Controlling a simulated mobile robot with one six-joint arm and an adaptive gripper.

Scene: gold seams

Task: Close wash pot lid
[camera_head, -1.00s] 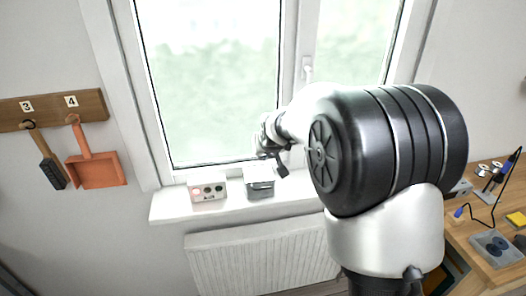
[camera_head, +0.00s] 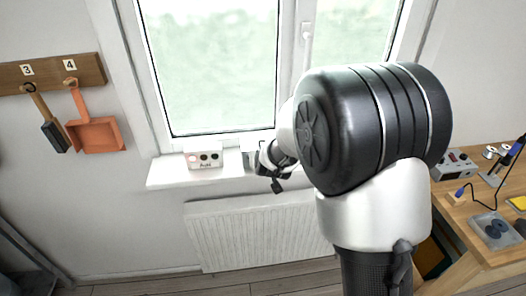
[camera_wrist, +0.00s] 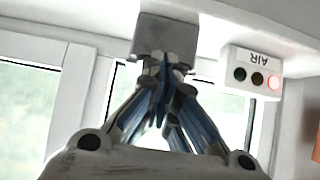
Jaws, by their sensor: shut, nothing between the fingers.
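The grey wash pot (camera_wrist: 168,30) shows at the top centre of the wrist view, which sees the scene upside down. In the head view the pot (camera_head: 249,158) stands on the windowsill, mostly hidden behind my gripper (camera_head: 263,160). In the wrist view my gripper (camera_wrist: 164,66) is shut and empty, its fingertips overlapping the pot's near face. I cannot tell whether they touch it. The lid's position is not clear from these views.
A white AIR box (camera_head: 204,156) with three round lights stands left of the pot on the windowsill (camera_head: 165,174); one light glows red. The window is close behind. A radiator (camera_head: 250,232) is below. A cluttered workbench (camera_head: 470,222) stands at the right.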

